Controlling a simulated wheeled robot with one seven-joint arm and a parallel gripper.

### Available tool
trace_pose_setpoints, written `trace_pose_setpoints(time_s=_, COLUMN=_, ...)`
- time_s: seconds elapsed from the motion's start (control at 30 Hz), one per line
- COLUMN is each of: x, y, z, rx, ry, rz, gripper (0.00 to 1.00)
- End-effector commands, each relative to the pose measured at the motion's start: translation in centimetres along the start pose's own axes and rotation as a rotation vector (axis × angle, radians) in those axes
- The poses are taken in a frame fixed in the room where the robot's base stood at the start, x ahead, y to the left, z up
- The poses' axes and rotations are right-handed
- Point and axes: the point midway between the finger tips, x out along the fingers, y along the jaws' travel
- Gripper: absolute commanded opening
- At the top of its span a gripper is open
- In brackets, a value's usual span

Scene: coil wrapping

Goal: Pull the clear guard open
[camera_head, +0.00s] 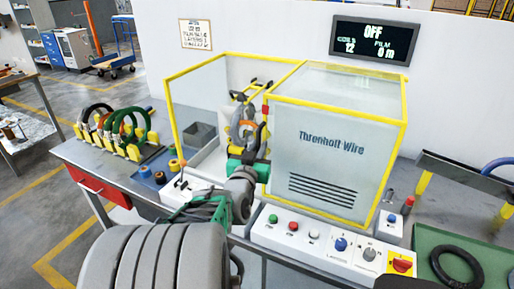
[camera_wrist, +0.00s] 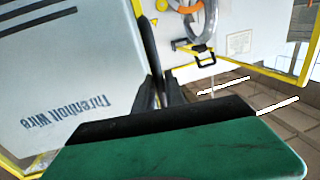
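The clear guard (camera_head: 388,150) shows as yellow-edged transparent panels around the grey housing lettered "Threnholt Wire" (camera_head: 325,150). The left part of the machine front is uncovered, with a coil (camera_head: 243,125) visible inside. My gripper (camera_head: 262,142) is at the guard's left edge, just below a small red piece. In the wrist view its dark fingers (camera_wrist: 160,92) stand close together on either side of a black upright bar (camera_wrist: 148,40), which looks like the guard's handle. Their contact with it is partly hidden by my green gripper body.
The button panel (camera_head: 325,247) lies below the guard. Coils on a yellow rack (camera_head: 115,135) stand at the left of the bench. A green tray (camera_head: 480,262) with a black ring is at right. The wall display (camera_head: 375,40) reads OFF.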

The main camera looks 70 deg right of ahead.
Motion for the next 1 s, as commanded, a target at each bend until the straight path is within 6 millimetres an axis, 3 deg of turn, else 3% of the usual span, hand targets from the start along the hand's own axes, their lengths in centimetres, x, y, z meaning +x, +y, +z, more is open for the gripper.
trace_pose_setpoints(time_s=0.2, x=0.0, y=-0.1, z=0.0, rx=0.000, ry=0.000, rz=-0.002, gripper=0.34)
trace_pose_setpoints(time_s=0.5, x=-0.4, y=-0.2, z=0.0, rx=0.000, ry=0.001, rz=-0.004, gripper=0.34)
trace_pose_setpoints(time_s=0.83, x=-6.2, y=-0.4, z=0.0, rx=0.002, ry=0.004, rz=-0.009, gripper=0.34)
trace_pose_setpoints(time_s=1.0, x=-7.8, y=-0.2, z=0.0, rx=0.001, ry=0.001, rz=-0.005, gripper=0.34)
